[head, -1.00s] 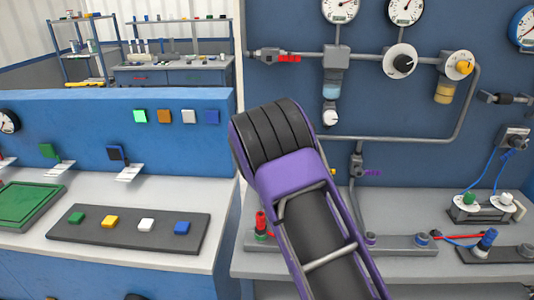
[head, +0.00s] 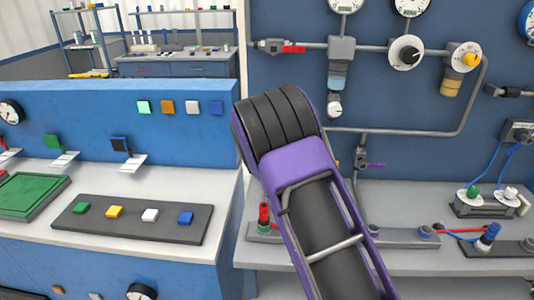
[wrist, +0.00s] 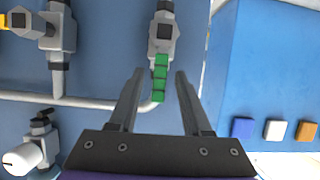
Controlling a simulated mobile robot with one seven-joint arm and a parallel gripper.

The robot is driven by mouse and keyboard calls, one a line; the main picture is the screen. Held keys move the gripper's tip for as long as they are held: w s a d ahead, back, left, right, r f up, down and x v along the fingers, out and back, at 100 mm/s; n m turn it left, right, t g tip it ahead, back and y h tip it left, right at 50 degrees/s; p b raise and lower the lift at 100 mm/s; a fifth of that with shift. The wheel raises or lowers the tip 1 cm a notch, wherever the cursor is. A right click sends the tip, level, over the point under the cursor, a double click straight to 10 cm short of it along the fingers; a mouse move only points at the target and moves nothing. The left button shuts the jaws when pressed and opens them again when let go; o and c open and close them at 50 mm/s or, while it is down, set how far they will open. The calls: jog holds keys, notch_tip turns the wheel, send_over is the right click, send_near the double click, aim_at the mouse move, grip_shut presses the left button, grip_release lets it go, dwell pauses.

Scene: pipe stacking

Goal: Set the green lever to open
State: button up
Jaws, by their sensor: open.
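The green lever (wrist: 160,78) shows in the wrist view, attached to a grey valve (wrist: 163,38) on the blue panel. It extends straight down in the picture from the valve body, in front of the grey pipe's bend. My gripper (wrist: 157,72) is open. One finger is on each side of the lever, with gaps visible on both sides. How far the fingertips are from the lever in depth is unclear. In the head view my own arm hides the fingers, and I cannot see this lever there.
Grey pipes (head: 410,131) with gauges and knobs cross the panel. A red-handled valve (head: 294,49) and a purple lever (head: 376,165) show in the head view. A worktop with a button board (head: 130,230) stands on the left. Connectors and cables sit on the right shelf.

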jog(key=v, duration=1.6)
jog(key=shift+s, duration=0.25)
jog(key=shift+a+r, duration=0.1)
